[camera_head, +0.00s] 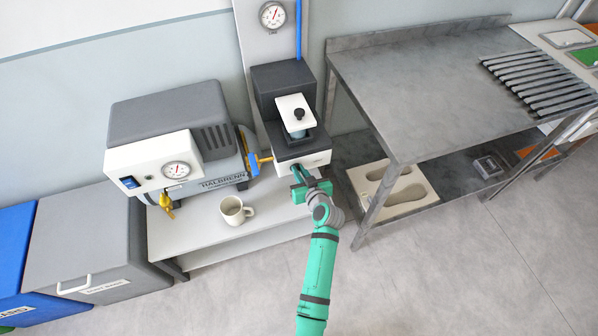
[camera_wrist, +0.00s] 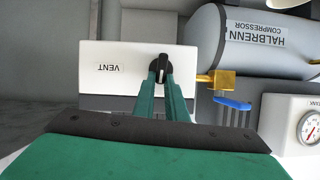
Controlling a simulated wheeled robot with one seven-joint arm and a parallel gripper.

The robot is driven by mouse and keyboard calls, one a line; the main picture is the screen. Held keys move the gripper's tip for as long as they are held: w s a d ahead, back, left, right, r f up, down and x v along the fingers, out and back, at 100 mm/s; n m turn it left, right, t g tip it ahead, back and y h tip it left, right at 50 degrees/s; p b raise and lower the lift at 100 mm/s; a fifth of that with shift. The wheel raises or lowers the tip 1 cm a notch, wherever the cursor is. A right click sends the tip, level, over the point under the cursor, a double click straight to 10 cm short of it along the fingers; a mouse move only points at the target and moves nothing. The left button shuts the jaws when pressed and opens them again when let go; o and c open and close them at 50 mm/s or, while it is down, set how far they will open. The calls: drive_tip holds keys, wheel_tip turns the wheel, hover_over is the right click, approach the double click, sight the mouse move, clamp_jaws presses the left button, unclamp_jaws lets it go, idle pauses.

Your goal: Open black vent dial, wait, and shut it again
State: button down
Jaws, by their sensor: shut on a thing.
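The black vent dial (camera_wrist: 159,68) sits on a white panel (camera_wrist: 105,67) with a label reading VENT, which shows upside down in the wrist view. My gripper (camera_wrist: 162,82) reaches in to the dial, and its two green fingers are shut on it, one on each side. A white line marks the dial's pointer. In the head view my gripper (camera_head: 298,168) is at the front of the white and black unit (camera_head: 291,155), and the dial is hidden behind the fingers there.
A grey compressor (camera_head: 215,165) with a gauge and yellow valve stands left of the unit. A white mug (camera_head: 234,211) stands on the low bench (camera_head: 190,236) before it.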

drive_tip(key=shift+w+d+f+m+t+y, duration=0.15)
drive_tip(key=shift+d+f+m+y, duration=0.25)
drive_tip(key=shift+m+y, duration=1.3)
drive_tip(key=shift+w+d+f+m+t+y, duration=0.15)
drive_tip(key=shift+f+m+y, duration=0.45)
drive_tip(key=shift+m, duration=1.95)
drive_tip(key=shift+w+d+f+m+t+y, duration=0.1)
drive_tip(key=shift+w+d+f+m+y, duration=0.15)
drive_tip(key=shift+m+y, duration=1.5)
drive_tip(key=shift+m+h, duration=0.45)
drive_tip(key=shift+m, duration=0.05)
drive_tip(key=c, duration=1.8)
unclamp_jaws()
drive_tip(key=shift+f, duration=0.1)
drive_tip(key=shift+d, duration=0.2)
